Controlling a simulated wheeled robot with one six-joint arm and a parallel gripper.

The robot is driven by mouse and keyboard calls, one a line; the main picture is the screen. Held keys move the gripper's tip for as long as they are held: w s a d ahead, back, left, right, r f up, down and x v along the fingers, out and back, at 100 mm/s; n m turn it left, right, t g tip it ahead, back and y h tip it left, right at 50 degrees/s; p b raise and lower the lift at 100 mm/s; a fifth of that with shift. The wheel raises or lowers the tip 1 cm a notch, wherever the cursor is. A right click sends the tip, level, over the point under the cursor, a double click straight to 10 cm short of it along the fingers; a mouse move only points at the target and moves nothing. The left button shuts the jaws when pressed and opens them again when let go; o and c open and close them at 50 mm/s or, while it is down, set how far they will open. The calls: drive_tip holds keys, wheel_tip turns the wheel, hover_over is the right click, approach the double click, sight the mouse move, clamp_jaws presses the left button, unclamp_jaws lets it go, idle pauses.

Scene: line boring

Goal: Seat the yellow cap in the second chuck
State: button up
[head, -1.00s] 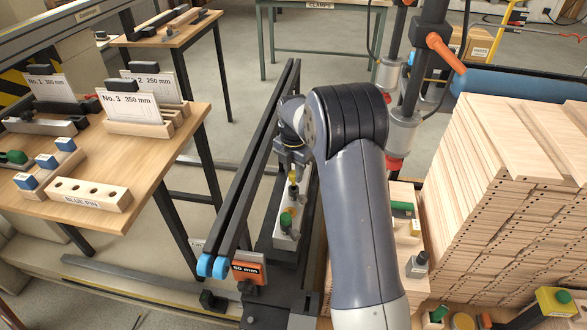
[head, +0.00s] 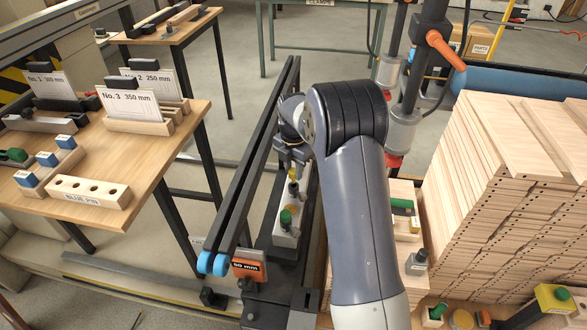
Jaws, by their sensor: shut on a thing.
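The yellow cap (head: 293,174) is small in the head view, just under my gripper (head: 292,166), whose jaws are shut on it. A dark piece (head: 293,188) shows directly below the cap. The cap is over a pale block (head: 286,236) on the dark rail bed. A green cap (head: 286,217) stands upright on the near part of that block. My arm hides what is to the right of the block. I cannot tell whether the yellow cap is seated or just above a chuck.
Long black rails (head: 262,150) run along the left of the block, with blue ends and an orange "50 mm" stop (head: 248,265). A wooden stack (head: 500,200) stands at right. Boring heads (head: 400,130) hang behind my arm. A side table (head: 150,175) with labelled holders is at left.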

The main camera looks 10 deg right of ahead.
sight(294, 178)
drive_tip(key=shift+f+b, duration=1.05)
drive_tip(key=shift+f, duration=0.85)
drive_tip(key=o, duration=1.1)
drive_tip(key=shift+r, duration=0.15)
drive_tip(key=shift+r+p, duration=2.9)
drive_tip(key=shift+r, duration=1)
drive_tip(key=shift+f, duration=0.15)
wheel_tip(294, 178, down, 8)
drive_tip(key=b, duration=0.6)
